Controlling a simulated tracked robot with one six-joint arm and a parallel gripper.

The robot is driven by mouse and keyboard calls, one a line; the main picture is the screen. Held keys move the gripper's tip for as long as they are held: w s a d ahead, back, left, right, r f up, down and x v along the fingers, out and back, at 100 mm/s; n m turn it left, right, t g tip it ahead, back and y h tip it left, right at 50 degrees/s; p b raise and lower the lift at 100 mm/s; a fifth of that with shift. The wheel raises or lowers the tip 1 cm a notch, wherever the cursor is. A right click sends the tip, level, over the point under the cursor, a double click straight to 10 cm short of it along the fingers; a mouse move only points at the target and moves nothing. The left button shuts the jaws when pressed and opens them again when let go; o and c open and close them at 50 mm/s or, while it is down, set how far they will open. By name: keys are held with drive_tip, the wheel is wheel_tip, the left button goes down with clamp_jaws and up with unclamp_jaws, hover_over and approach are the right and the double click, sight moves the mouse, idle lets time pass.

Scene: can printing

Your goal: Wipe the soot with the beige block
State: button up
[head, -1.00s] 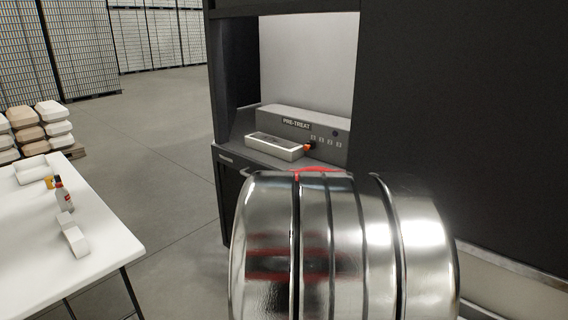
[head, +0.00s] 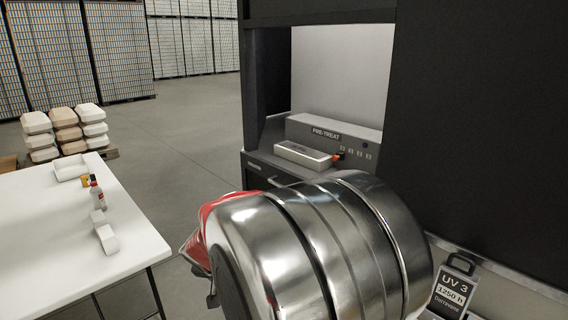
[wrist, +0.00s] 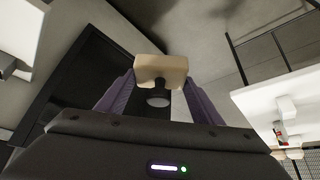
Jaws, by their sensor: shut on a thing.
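In the wrist view, my gripper (wrist: 159,84) is shut on the beige block (wrist: 162,67), with a purple finger on each side of it. A dark round part shows just below the block, between the fingers. A dark smudgy patch (wrist: 182,14) lies on the grey surface beyond the block. I cannot tell whether it is soot or shadow. The block appears apart from that surface. In the head view, my shiny arm fills the lower middle and hides the gripper and block.
A white table (head: 60,225) stands at left with a small bottle (head: 96,193) and white blocks (head: 105,235). A dark cabinet holds the PRE-TREAT unit (head: 335,135) and a pale tray (head: 303,156). A UV 3 box (head: 455,290) is at lower right. Open floor lies between table and cabinet.

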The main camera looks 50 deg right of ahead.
drive_tip(key=w+a+n+t+y, duration=0.1)
drive_tip(key=w+a+n, duration=0.2)
drive_tip(key=a, duration=0.4)
drive_tip(key=w+a+n+y, duration=0.2)
drive_tip(key=w+a+n, duration=0.2)
drive_tip(key=a, duration=0.4)
drive_tip(key=w+a+r+n+t+y, duration=0.1)
drive_tip(key=w+a+n, duration=0.3)
drive_tip(key=a, duration=0.4)
drive_tip(key=shift+w+t+y, duration=0.3)
drive_tip(key=shift+w+y, duration=0.2)
drive_tip(key=shift+w, duration=0.3)
drive_tip(key=shift+w, duration=0.1)
